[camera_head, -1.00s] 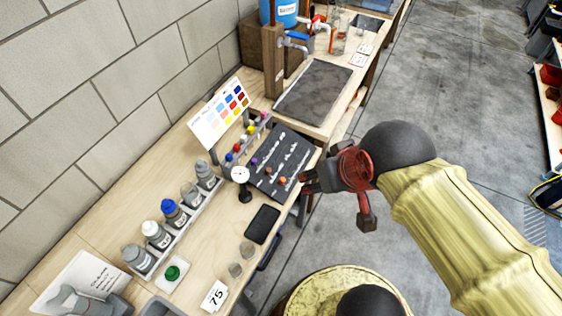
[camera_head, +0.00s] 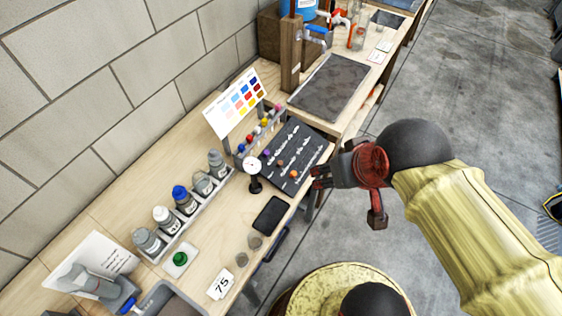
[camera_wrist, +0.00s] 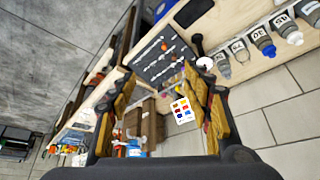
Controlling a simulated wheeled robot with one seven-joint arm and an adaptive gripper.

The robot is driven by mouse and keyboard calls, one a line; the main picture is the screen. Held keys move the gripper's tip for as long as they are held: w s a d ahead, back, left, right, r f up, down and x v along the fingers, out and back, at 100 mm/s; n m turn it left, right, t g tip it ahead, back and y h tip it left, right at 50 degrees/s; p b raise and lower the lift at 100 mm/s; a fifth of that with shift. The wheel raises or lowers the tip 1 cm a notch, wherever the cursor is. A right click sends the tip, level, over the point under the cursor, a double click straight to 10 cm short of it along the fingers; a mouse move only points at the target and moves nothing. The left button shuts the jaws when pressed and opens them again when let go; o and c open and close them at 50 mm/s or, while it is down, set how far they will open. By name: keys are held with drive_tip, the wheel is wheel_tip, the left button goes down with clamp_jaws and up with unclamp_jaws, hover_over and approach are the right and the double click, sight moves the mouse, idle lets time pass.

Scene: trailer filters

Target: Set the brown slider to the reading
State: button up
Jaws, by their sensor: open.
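A dark slider panel (camera_head: 312,153) with several slots lies on the bench and also shows in the wrist view (camera_wrist: 148,62). It carries small knobs: an orange one (camera_head: 294,174), a brownish one (camera_head: 280,162) and a purple one (camera_head: 267,152). A round white dial gauge (camera_head: 252,163) on a black stand is beside the panel; its pointer is too small to read. A white card (camera_head: 221,284) printed "75" lies near the bench's front edge. My gripper (camera_head: 315,178) is open and empty, off the panel's front right corner. In the wrist view its spread fingers (camera_wrist: 160,74) frame the panel.
A black flat device (camera_head: 270,215) lies in front of the gauge. A rack of bottles (camera_head: 181,236) stands to the left, and a colour chart (camera_head: 235,104) stands behind. A grey mat (camera_head: 329,88) lies farther along the bench. Open floor is right of the bench.

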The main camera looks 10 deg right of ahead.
drive_tip(key=shift+r, duration=0.1)
drive_tip(key=shift+c, duration=0.5)
drive_tip(key=shift+d, duration=0.1)
drive_tip(key=shift+c, duration=0.7)
drive_tip(key=f+g, duration=0.1)
drive_tip(key=w+f+p, duration=0.1)
drive_tip(key=f+g+p, duration=0.1)
drive_tip(key=f, duration=0.1)
drive_tip(key=shift+w+d+f+g, duration=0.1)
drive_tip(key=shift+w+g, duration=0.15)
drive_tip(key=shift+g, duration=0.05)
drive_tip(key=shift+c, duration=1)
drive_tip(key=m+y+p, duration=0.3)
drive_tip(key=m+p, duration=0.2)
drive_tip(key=m, duration=1.9)
approach(281, 163)
drive_tip(key=f, duration=0.2)
drive_tip(key=b+x, duration=0.1)
drive_tip(key=x, duration=0.1)
drive_tip(key=b+x, duration=0.1)
drive_tip(key=x, duration=0.4)
drive_tip(key=shift+w+a+f+b, duration=0.2)
drive_tip(key=shift+w+a+b, duration=0.15)
drive_tip(key=shift+w+b, duration=0.1)
